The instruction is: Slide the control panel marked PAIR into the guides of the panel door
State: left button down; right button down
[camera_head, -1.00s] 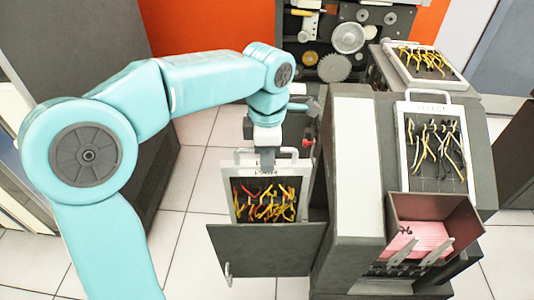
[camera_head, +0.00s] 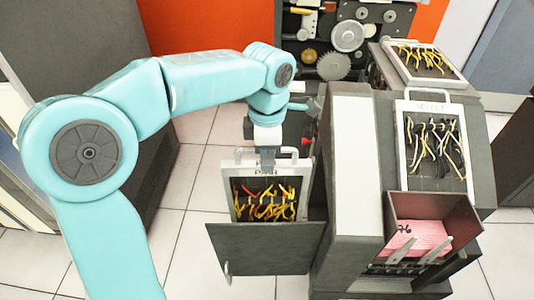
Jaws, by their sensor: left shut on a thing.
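The control panel marked PAIR (camera_head: 234,189) is a white-framed board with red, yellow and dark looped wires. It stands upright behind the grey panel door (camera_head: 264,248), which hides its lower edge. My left gripper (camera_head: 267,160) is shut on the panel's top, by its handle, with the arm coming down from above. The door hangs open at the machine's left side, with a small handle at its lower left. The guides are hidden, so I cannot tell how the panel sits in them. My right gripper is not in view.
The grey machine (camera_head: 345,190) stands right of the door. A panel marked SELECT (camera_head: 402,150) leans on its sloped top, with another wired panel (camera_head: 391,66) behind. A hopper (camera_head: 449,208) holds pink cards (camera_head: 420,236). Gears and wheels show behind. Tiled floor lies left.

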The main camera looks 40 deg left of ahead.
aim_at(268, 187)
pick_arm(q)
jog(key=shift+f+b, duration=0.25)
jog(key=shift+b, duration=0.15)
jog(key=shift+w+f+b, duration=0.1)
jog(key=shift+f+b, duration=0.4)
jog(key=shift+f, duration=0.25)
jog(key=shift+f+b, duration=0.5)
jog(key=shift+f, duration=0.1)
jog(key=shift+f+b, duration=0.3)
jog(key=shift+f, duration=0.1)
jog(key=shift+f+b, duration=2.65)
jog(key=shift+f, duration=0.9)
